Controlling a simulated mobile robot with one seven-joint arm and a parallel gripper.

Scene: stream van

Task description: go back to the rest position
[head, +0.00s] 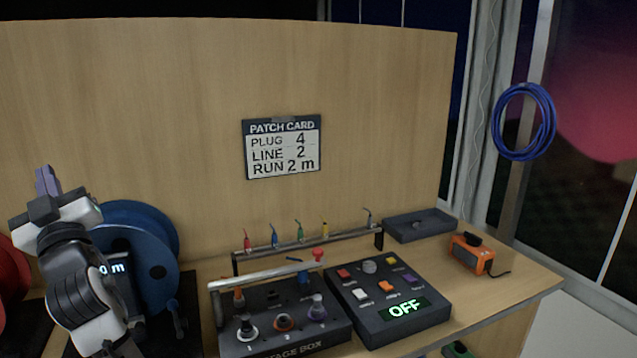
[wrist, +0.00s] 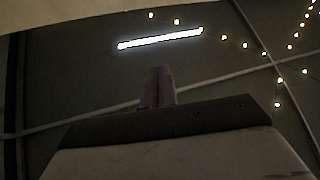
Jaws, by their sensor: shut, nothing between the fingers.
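My gripper (head: 47,181) is at the left of the head view, raised with its fingers pointing up, in front of the wooden back panel and beside the blue cable reel. The fingers are shut together with nothing between them. In the wrist view the closed fingers (wrist: 157,87) point toward the ceiling, where a bright strip lamp (wrist: 160,38) and small string lights show. My gripper touches nothing that I can see.
A blue reel (head: 150,255) stands behind my arm, with a red reel (head: 12,275) at the left edge. The stage box (head: 285,340), a button panel reading OFF (head: 420,318), a plug rack (head: 300,243) and an orange device (head: 470,254) stand to the right.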

